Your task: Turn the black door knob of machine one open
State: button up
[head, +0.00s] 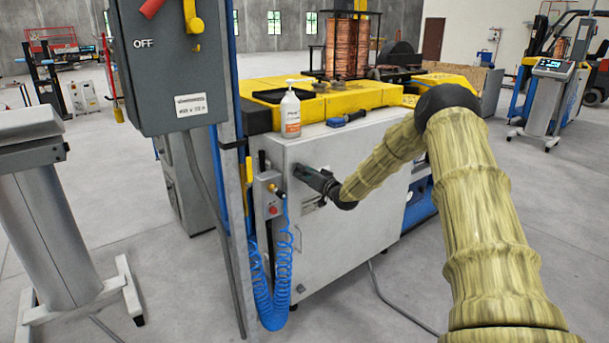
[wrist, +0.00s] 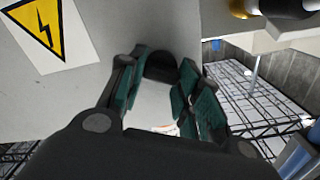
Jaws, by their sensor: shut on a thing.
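The light grey cabinet door of the machine (head: 345,225) faces me in the middle of the head view and looks closed. My gripper (head: 303,172) reaches its upper left part, pointing left at the door. In the wrist view my gripper (wrist: 160,78) has its teal-padded fingers on either side of the black door knob (wrist: 160,64), and it is shut on the knob. The knob's dark rounded top shows between the fingertips. In the head view the knob is largely hidden by the gripper, and its turn angle is hard to tell.
Left of the door are a post with a coiled blue hose (head: 265,285) and a grey OFF switch box (head: 170,70). A yellow warning sign (wrist: 38,28) shows in the wrist view.

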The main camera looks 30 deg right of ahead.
jog(key=m+b, duration=0.1)
jog(key=m, duration=0.3)
jog(key=m+b, duration=0.1)
jog(key=m, duration=0.3)
jog(key=m+b, duration=0.1)
jog(key=m, duration=0.3)
jog(key=shift+d+f, duration=0.2)
jog(key=shift+d, duration=0.15)
jog(key=shift+m, duration=0.3)
jog(key=o, duration=1)
jog(key=shift+d, duration=0.1)
jog(key=shift+f, duration=0.1)
jog(key=shift+a, duration=0.2)
jog(key=shift+s+d, duration=0.2)
jog(key=shift+s, duration=1.8)
jog(key=shift+s+d, duration=0.15)
jog(key=shift+s, duration=1.8)
jog(key=shift+s+d, duration=0.2)
jog(key=shift+s, duration=1.8)
